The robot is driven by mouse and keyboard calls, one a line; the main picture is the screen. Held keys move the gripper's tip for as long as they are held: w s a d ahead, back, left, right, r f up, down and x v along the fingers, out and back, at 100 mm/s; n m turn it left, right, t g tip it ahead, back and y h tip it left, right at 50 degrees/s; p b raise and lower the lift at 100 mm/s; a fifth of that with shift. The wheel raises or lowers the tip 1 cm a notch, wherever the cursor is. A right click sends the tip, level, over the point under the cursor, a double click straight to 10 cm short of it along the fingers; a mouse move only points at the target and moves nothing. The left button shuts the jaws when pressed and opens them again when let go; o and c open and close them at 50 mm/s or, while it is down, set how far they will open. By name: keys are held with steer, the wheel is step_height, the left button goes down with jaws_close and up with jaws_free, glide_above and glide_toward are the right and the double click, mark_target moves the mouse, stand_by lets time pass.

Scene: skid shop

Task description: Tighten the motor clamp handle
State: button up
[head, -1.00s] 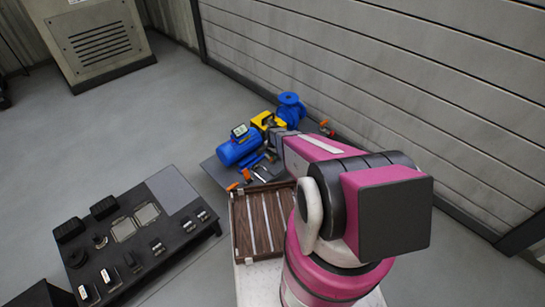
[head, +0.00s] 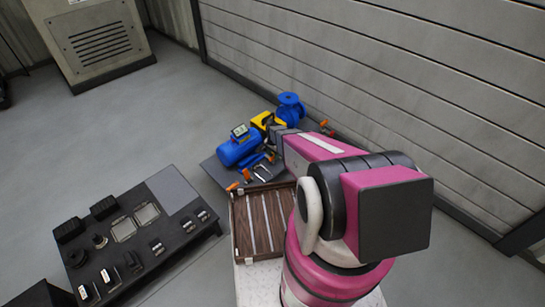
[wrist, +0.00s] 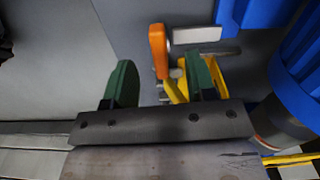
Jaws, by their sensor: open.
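An orange clamp handle (wrist: 157,50) stands upright in the wrist view, on a yellow clamp body (wrist: 175,86). My gripper (wrist: 160,80) is open, with one green finger on each side of the handle's line. The handle's orange grip lies between and beyond the fingertips in the picture; I cannot tell whether either finger touches it. The blue motor (head: 240,148) sits on the grey skid plate. In the head view my arm hides most of the gripper and the clamp near it. Blue housing (wrist: 297,70) also shows at the right in the wrist view.
A yellow part (head: 262,121) and a blue pump (head: 291,107) stand beyond the motor. More orange handles (head: 233,186) stand at the plate's edge. A slatted brown tray (head: 239,228) is nearer. A black table (head: 175,252) with parts stands left. A panelled wall (head: 400,100) runs behind.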

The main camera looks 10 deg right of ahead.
mark_target(273, 156)
steer(key=shift+r, duration=2.7)
steer(key=shift+s+r, duration=0.15)
steer(key=shift+r, duration=0.1)
steer(key=s+r+n, duration=0.5)
steer(key=s+r, duration=0.6)
steer(key=r, duration=0.4)
steer(key=s+r+n, duration=0.5)
steer(key=s+r, duration=0.6)
steer(key=r, duration=0.4)
steer(key=shift+r, duration=0.15)
